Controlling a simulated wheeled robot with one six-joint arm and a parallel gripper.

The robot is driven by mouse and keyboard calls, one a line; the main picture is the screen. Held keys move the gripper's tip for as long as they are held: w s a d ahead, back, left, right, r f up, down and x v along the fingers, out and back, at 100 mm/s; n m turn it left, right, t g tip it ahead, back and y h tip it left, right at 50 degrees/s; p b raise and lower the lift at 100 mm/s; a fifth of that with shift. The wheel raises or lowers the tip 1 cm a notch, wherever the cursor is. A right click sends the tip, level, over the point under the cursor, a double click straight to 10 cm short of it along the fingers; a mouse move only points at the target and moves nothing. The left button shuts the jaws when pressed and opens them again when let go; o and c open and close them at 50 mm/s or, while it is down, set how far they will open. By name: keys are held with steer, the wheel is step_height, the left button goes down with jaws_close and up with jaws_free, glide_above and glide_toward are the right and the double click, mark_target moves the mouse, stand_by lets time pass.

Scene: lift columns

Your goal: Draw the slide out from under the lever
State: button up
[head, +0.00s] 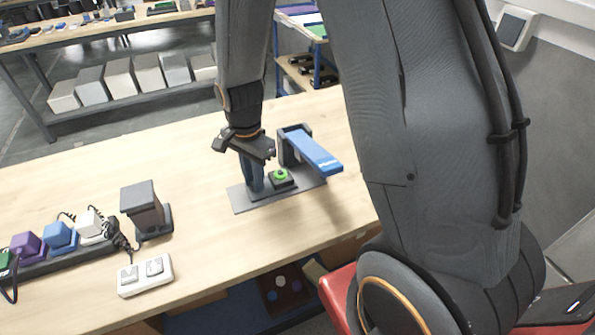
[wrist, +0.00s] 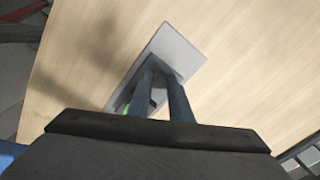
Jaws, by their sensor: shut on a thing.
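A blue lever (head: 315,153) reaches out from a dark upright bracket (head: 287,150) on a grey base plate (head: 245,202). The dark slide (head: 283,185), with a bright green ring (head: 280,174) on top, sits on the plate. It lies below and left of the lever's outer end in the head view. My gripper (head: 254,188) points down at the left of the slide, its fingers low over the plate. It is shut on a dark part of the slide, which shows between the fingers in the wrist view (wrist: 158,95). My fingers hide much of that part.
A dark grey block on a stand (head: 143,207), a white two-switch box (head: 145,275) and a strip with coloured plugs (head: 60,240) stand to the left. The wooden table (head: 200,160) is bare around the plate's left end. My arm covers the right side.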

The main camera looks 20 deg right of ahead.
steer(key=shift+a, duration=1.7)
steer(key=o, duration=0.8)
step_height(320, 180, up, 6)
steer(key=p, duration=0.5)
